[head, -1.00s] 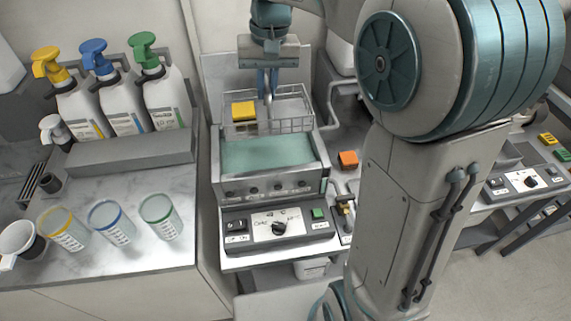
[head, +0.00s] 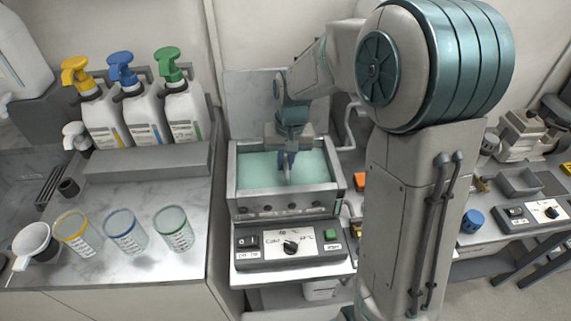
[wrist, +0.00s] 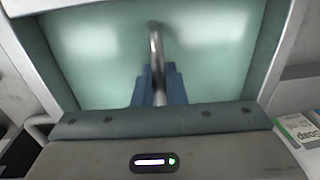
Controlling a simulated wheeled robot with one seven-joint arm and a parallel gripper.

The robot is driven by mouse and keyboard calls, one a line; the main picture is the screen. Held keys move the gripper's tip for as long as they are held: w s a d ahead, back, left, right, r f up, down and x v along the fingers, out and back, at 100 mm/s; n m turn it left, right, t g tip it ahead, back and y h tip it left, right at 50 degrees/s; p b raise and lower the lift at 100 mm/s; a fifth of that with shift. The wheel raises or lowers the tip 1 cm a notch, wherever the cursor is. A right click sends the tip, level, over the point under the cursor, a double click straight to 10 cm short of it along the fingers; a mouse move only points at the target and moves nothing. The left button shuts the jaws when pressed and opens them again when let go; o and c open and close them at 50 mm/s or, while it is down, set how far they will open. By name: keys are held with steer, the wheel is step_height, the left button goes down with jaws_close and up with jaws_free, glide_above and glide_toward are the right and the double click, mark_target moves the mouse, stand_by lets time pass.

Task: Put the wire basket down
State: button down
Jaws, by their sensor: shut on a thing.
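My gripper (head: 288,167) points down over the bath (head: 288,208), a grey tank of cloudy green liquid. In the wrist view its blue fingers (wrist: 159,86) are shut on the bent metal handle (wrist: 154,42) of the wire basket. The handle runs to the green liquid. The basket's wire sides and its contents do not show in either view; the cloudy liquid seems to cover them. I cannot tell whether the basket touches the bath floor.
The control panel (head: 290,243) is at the bath's front, and a raised lid (head: 248,100) stands behind it. Pump bottles (head: 140,118) and several cups (head: 125,232) stand on the left counter. An orange block (head: 360,181) lies right of the bath.

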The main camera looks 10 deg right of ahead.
steer(key=shift+f, duration=0.85)
steer(key=c, duration=1.9)
jaws_free()
steer(key=shift+f, duration=0.15)
steer(key=o, duration=0.4)
